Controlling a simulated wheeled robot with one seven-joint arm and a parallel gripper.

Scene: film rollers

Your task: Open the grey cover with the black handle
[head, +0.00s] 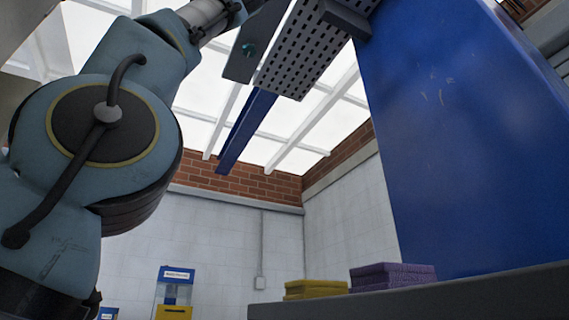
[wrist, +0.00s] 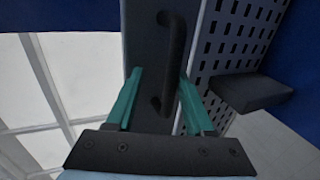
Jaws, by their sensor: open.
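In the wrist view the grey cover (wrist: 145,40) is a narrow flat panel with a black bar handle (wrist: 174,62) standing out from it. My gripper (wrist: 160,75) has two teal fingers, spread apart, one on each side of the handle. The handle lies between them, nearer the right finger; I cannot tell whether either touches it. In the head view a grey panel (head: 262,25), likely the cover, hangs high near the top edge beside a perforated panel. A small teal spot shows at it, perhaps part of my gripper. The handle cannot be made out there.
A perforated grey panel (wrist: 237,40) and a dark block (wrist: 250,91) stand right of the cover. A large blue machine body (head: 460,130) fills the right in the head view. Yellow (head: 316,288) and purple (head: 392,276) stacks sit on a grey ledge (head: 440,294) below.

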